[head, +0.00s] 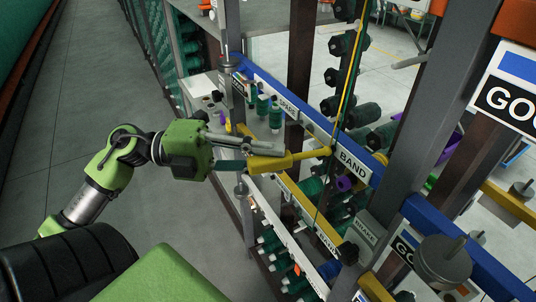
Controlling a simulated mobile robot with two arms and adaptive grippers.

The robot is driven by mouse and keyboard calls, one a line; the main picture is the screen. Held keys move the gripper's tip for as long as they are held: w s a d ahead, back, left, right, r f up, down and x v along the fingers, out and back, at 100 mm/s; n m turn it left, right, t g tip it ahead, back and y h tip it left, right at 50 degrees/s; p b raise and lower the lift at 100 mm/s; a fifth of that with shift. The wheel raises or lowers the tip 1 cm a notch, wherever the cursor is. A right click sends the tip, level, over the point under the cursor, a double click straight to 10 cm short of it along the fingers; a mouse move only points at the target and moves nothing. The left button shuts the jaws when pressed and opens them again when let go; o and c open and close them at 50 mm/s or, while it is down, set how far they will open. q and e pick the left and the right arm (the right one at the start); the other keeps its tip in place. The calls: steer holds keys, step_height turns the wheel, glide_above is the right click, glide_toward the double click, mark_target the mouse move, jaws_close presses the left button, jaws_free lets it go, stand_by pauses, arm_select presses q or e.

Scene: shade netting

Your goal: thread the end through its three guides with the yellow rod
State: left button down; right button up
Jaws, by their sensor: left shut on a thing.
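My left gripper (252,155) is shut on the thick handle of the yellow rod (300,156). The rod points right, nearly level, and its thin tip is at the blue rail beside the BAND label (353,167). A yellow strand (349,75) comes down from the top and meets the rod tip in the picture. A thin dark line continues below it toward the lower rail. I cannot tell whether the tip touches the strand or a guide. The three guides are too small to make out. My right gripper is not in view.
The blue rail with the SPARE label (288,107) runs diagonally across the frame. Grey posts (440,120) stand at the right. Green spools (364,114) hang behind and below the rail. A grey weight (443,261) is at lower right. The floor (75,130) at left is clear.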

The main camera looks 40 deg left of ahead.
arm_select(q)
steer(key=s, duration=0.1)
steer(key=s+a, duration=0.1)
steer(key=s, duration=0.1)
steer(key=shift+s+a+p, duration=0.25)
steer(key=shift+s+p, duration=0.05)
stand_by(0.5)
steer(key=w+d+f+b, duration=0.3)
steer(key=w+d+f, duration=0.1)
steer(key=f, duration=0.5)
steer(key=w+d+f+n+t+b, duration=0.1)
steer(key=w+d+f+b, duration=0.2)
steer(key=f, duration=0.7)
steer(key=shift+w+d+y, duration=0.4)
steer(key=shift+w+d, duration=0.05)
steer(key=shift+w, duration=0.15)
